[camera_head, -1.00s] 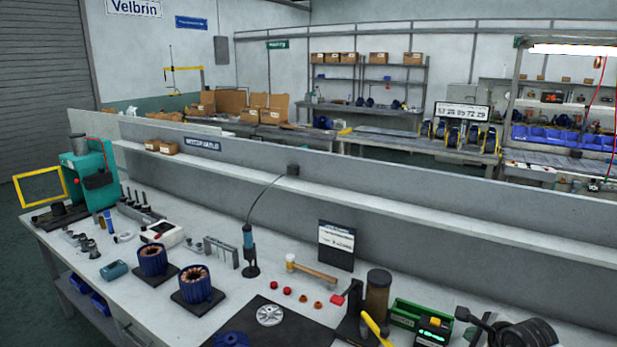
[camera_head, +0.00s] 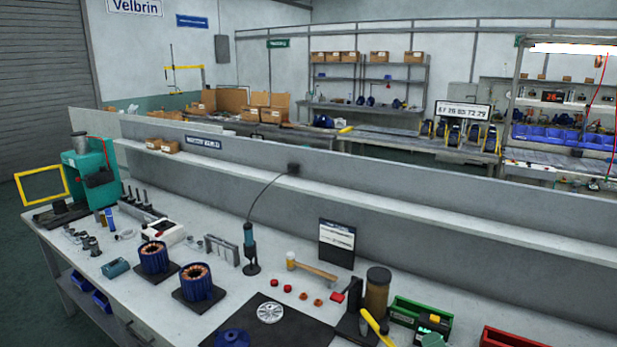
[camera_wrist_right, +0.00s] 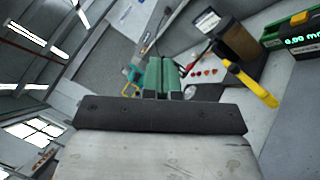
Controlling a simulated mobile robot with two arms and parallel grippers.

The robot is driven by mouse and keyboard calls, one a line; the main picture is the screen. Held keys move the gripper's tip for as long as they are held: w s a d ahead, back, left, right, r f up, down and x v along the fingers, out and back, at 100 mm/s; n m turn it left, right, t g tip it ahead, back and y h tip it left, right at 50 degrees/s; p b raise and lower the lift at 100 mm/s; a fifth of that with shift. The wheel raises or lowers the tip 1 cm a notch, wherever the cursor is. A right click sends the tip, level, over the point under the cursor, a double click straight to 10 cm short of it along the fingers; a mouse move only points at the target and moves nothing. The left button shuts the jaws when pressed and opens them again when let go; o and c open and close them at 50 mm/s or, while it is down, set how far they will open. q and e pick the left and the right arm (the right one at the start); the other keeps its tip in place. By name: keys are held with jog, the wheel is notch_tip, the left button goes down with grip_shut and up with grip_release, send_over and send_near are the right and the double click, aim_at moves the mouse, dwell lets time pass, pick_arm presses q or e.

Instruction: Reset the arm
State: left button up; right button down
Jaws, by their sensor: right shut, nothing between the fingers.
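My right gripper (camera_wrist_right: 161,76) shows in the right wrist view as two green fingers side by side, closed together with nothing between them. It is in the air, and the bench items show beyond and to the right of it, apart from the fingers. My left gripper is in neither current view.
The bench (camera_head: 130,292) holds two copper-wound stators (camera_head: 197,281), a black mat (camera_head: 300,325), a hammer (camera_head: 312,268), a brown cylinder (camera_head: 377,293), a green bin (camera_head: 405,312) and a red bin (camera_head: 510,337). A grey partition (camera_head: 350,205) runs behind.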

jog(key=s+d+f+m+g+h, duration=0.2)
jog(key=s+f+m+g+h, duration=0.25)
jog(key=s+m, duration=0.4)
jog(key=s+d+f+m+g+h, duration=0.25)
jog(key=s+f+m+g, duration=0.25)
jog(key=m, duration=0.6)
jog(key=s+a+f+m+g+y, duration=0.2)
jog(key=s+a+g, duration=0.15)
jog(key=s, duration=0.35)
jog(key=s+a+f+m+g+y, duration=0.2)
jog(key=s+a+g, duration=0.15)
jog(key=s, duration=0.35)
notch_tip(320, 180, down, 27)
jog(key=g+b, duration=0.2)
jog(key=s+d+f+b, duration=0.1)
jog(key=s+d+f, duration=0.2)
jog(key=s+f, duration=1.4)
jog(key=shift+f+g, duration=0.45)
jog(key=shift+f, duration=0.35)
